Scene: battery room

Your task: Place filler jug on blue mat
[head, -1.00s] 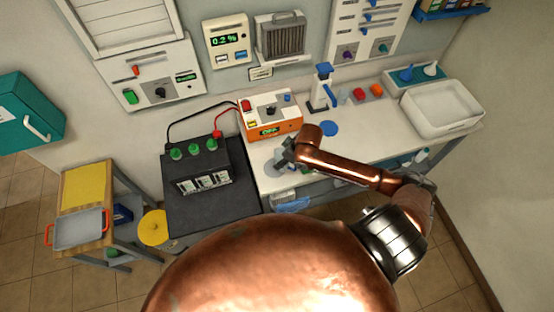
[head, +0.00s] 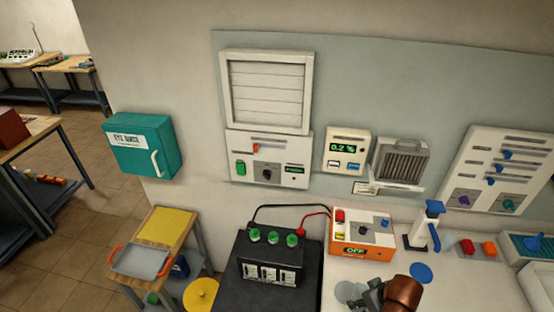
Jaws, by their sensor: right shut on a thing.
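The blue mat (head: 421,273) is a round blue disc lying on the pale worktop. My right gripper (head: 366,300) is at the bottom edge, left of and nearer than the mat, over a pale grey disc (head: 346,291). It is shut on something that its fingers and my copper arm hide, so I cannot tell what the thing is. A white upright item with a blue top (head: 432,225) stands behind the mat, on a dark base. My left gripper is out of view.
An orange and white charger box (head: 362,235) stands behind my gripper, wired to a black battery (head: 270,270) at left. Red and orange blocks (head: 478,249) lie right of the mat. A wooden trolley (head: 197,240) with a tray is far left.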

